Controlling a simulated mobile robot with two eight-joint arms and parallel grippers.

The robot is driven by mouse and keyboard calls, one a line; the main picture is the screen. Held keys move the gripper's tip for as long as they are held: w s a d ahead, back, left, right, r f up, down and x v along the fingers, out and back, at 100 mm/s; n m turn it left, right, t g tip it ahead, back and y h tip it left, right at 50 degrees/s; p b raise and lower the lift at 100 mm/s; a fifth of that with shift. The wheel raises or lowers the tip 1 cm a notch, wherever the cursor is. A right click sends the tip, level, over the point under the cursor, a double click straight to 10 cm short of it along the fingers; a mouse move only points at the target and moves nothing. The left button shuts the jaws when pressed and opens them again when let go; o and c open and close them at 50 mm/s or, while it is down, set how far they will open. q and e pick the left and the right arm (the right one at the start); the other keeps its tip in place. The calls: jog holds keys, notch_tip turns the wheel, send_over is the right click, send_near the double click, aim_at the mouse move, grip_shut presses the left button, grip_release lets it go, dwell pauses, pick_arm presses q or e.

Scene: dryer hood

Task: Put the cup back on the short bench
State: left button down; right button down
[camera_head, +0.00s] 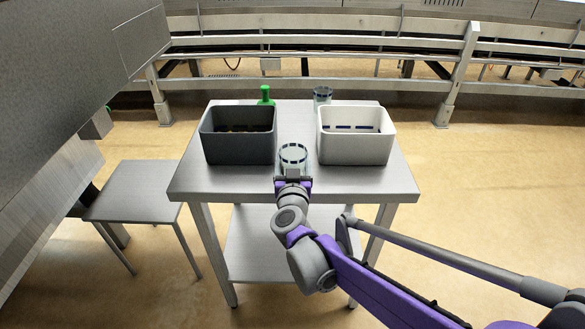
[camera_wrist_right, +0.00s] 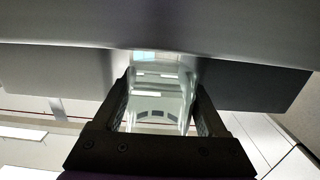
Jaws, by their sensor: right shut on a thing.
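A clear glass cup with dark marks round its rim (camera_head: 293,155) is between the fingers of my right gripper (camera_head: 293,182), at the front middle of the steel table. My right gripper is shut on the cup. In the right wrist view the cup (camera_wrist_right: 160,95) shows between the two dark fingers (camera_wrist_right: 160,110). I cannot tell if the cup touches the tabletop. The short bench (camera_head: 135,188), a low steel one with a bare top, stands left of the table. My left gripper is not in view.
The steel table (camera_head: 340,182) carries a dark grey bin (camera_head: 238,150), a white bin (camera_head: 355,148), a green bottle (camera_head: 266,95) and a second glass (camera_head: 322,95). A large grey metal body (camera_head: 70,60) overhangs at the left. The bench top is clear.

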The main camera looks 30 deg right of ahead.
jog(key=shift+w+f, duration=0.1)
jog(key=shift+f, duration=0.7)
jog(key=shift+f, duration=0.1)
grip_release()
jog(key=shift+f, duration=0.1)
